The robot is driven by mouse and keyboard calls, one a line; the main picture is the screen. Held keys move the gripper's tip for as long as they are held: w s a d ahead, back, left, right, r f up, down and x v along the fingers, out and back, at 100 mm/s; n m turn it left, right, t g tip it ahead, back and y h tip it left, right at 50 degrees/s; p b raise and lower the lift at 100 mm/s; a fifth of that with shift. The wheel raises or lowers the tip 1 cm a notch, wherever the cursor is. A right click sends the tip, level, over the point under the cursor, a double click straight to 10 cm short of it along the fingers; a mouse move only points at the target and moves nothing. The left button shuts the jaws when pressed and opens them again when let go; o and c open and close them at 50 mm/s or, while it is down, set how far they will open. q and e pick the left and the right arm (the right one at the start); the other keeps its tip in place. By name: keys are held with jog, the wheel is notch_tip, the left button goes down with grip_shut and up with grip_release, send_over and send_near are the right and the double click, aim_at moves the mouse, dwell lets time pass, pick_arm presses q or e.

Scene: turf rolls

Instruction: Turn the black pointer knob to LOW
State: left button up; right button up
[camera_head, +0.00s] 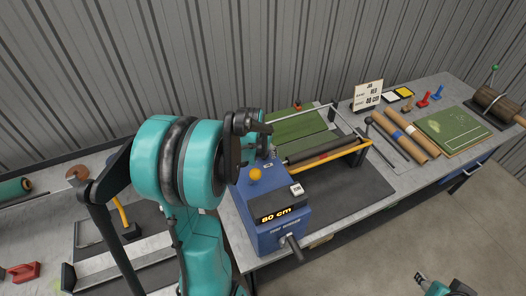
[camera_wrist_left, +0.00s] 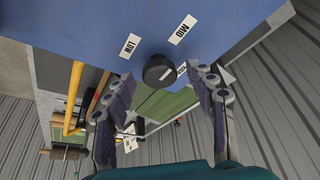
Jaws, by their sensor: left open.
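The black pointer knob (camera_wrist_left: 158,70) is on the blue face of the machine (camera_head: 270,228); it shows in the left wrist view. Around it are a LOW label (camera_wrist_left: 130,45), a MID label (camera_wrist_left: 183,29) and a third label (camera_wrist_left: 181,69), partly hidden. A pale mark on the knob appears to face the third label. My left gripper (camera_wrist_left: 165,100) is open, its fingers on either side below the knob and apart from it. In the head view my left gripper (camera_head: 262,132) is beside the machine's top and the knob is hidden. My right gripper (camera_head: 421,278) is partly visible, bottom right.
The machine has a yellow button (camera_head: 255,174), a display (camera_head: 276,215) reading 80 cm and a crank handle (camera_head: 292,248). A roller (camera_head: 322,150) and yellow bar extend right. Brown rolls (camera_head: 405,134), a green board (camera_head: 448,130) and a job card (camera_head: 368,95) are on the bench.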

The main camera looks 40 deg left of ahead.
pick_arm(q)
jog(key=shift+c, duration=0.4)
jog(key=c, duration=1.1)
jog(key=shift+o, duration=0.2)
jog(key=n, duration=0.2)
jog(key=n+y+b, duration=0.1)
jog(key=n, duration=0.1)
jog(key=shift+w+d+f+g, duration=0.1)
jog(key=shift+d+g, duration=0.1)
jog(key=shift+g, duration=0.2)
jog(key=n+g+y+b, duration=0.1)
jog(key=n, duration=0.3)
jog(key=shift+w+n+b, duration=0.1)
jog(key=shift+n+b, duration=0.2)
jog(key=shift+b, duration=0.1)
jog(key=n+g+y+b, duration=0.1)
jog(key=n+g, duration=0.1)
jog(key=n, duration=0.2)
jog(key=shift+w+d+n, duration=0.1)
jog(key=shift+w+n, duration=0.05)
jog(key=shift+n, duration=0.15)
jog(key=n+g, duration=0.1)
jog(key=n, duration=0.1)
jog(key=n+b, duration=0.1)
jog(key=n, duration=0.1)
jog(key=shift+w+n+g, duration=0.15)
jog(key=shift+n+g, duration=0.15)
jog(key=shift+g, duration=0.1)
